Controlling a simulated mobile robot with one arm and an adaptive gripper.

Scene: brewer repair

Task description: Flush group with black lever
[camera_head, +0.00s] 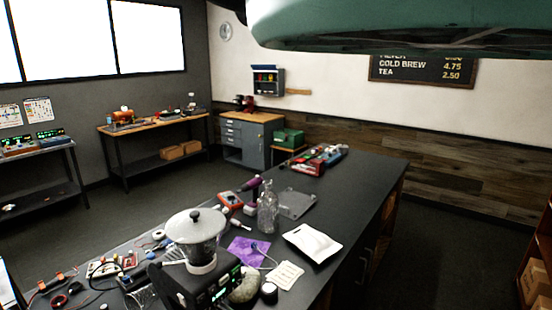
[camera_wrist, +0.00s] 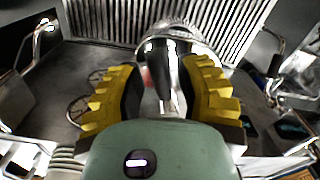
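In the wrist view, a chrome round brew group (camera_wrist: 183,40) is at the top centre, in front of a ribbed metal grille. A black lever (camera_wrist: 174,78) runs down from it, between the two yellow ridged fingers of my gripper (camera_wrist: 160,88). The fingers stand apart, with visible space between their dark inner pads and the lever, so my gripper is open. Whether the lever is level with the fingertips or deeper is not clear. In the head view, neither the group, the lever nor my gripper shows.
Metal pipes, perhaps steam wands, stand at the left (camera_wrist: 38,42) and right (camera_wrist: 274,68) of the wrist view. In the head view, a dark workbench (camera_head: 352,190) holds a grinder (camera_head: 195,228), a glass bottle (camera_head: 268,210), a white tray (camera_head: 312,242) and tools. Floor beyond it is clear.

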